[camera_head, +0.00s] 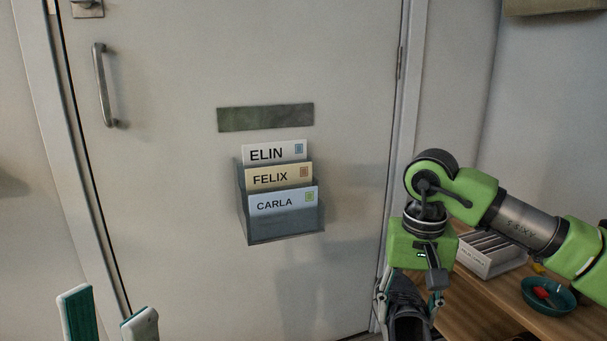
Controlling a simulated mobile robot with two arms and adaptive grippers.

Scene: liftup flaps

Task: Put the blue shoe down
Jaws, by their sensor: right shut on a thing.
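A dark shoe (408,315), bluish-grey with its opening facing up, hangs at the lower right and is cut off by the bottom edge. My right gripper (409,296) is above it, shut on the shoe, with a finger on each side of it. What lies beneath the shoe is out of view. My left gripper (108,318) is at the bottom left, with its two fingertips apart and nothing between them. It is far from the shoe.
A wooden bench top (470,310) at the lower right carries a white box of files (490,262) and a teal bowl (548,296) with small red items. A grey door (190,190) ahead has a handle (104,85) and a letter holder (285,232) with three named envelopes.

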